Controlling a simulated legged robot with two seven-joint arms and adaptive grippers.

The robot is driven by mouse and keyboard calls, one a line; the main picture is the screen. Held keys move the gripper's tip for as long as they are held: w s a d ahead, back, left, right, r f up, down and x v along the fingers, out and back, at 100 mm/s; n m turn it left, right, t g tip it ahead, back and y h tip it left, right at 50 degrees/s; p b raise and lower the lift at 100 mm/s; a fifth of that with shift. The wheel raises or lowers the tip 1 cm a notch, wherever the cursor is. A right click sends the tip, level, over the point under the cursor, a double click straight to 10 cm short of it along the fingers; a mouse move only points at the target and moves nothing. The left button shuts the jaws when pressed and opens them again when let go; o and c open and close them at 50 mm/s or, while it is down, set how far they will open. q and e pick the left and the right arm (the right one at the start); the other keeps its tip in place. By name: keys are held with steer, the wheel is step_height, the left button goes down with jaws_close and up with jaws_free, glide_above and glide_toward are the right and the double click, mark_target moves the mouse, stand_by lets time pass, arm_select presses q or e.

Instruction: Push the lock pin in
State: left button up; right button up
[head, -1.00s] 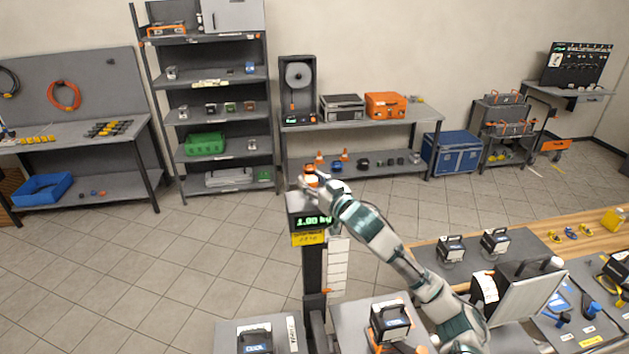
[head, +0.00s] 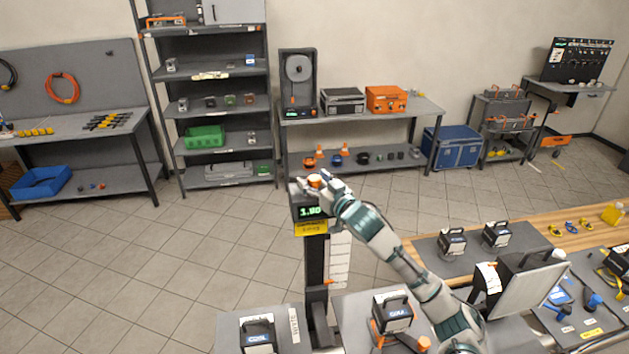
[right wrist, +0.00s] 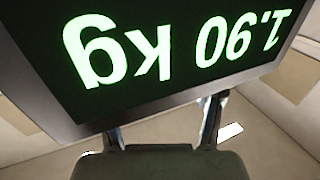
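A dark post carries a scale head (head: 311,211) with a green display, which reads 1.90 kg upside down in the right wrist view (right wrist: 170,45). An orange round piece (head: 316,181) sits at the top of the head. My right gripper (head: 318,184) is at the top of the head, beside or around this piece; contact cannot be told. In the right wrist view its two fingers stand apart, spread outward, with tips hidden behind the display. A small orange part (head: 328,282) shows low on the post. I cannot tell which part is the lock pin. My left gripper is out of view.
A yellow label (head: 312,227) sits below the display and a white tag strip (head: 340,262) hangs beside the post. Dark boxed weights (head: 393,313) stand on grey platforms at its foot. A wooden bench (head: 540,232) is at right. The floor at left is clear.

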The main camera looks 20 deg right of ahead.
steer(key=shift+s+d, duration=0.1)
steer(key=shift+s, duration=0.1)
steer(key=s+d, duration=0.1)
steer(key=s, duration=1)
steer(key=shift+s+d, duration=0.15)
steer(key=shift+d, duration=0.2)
steer(key=shift+f, duration=0.1)
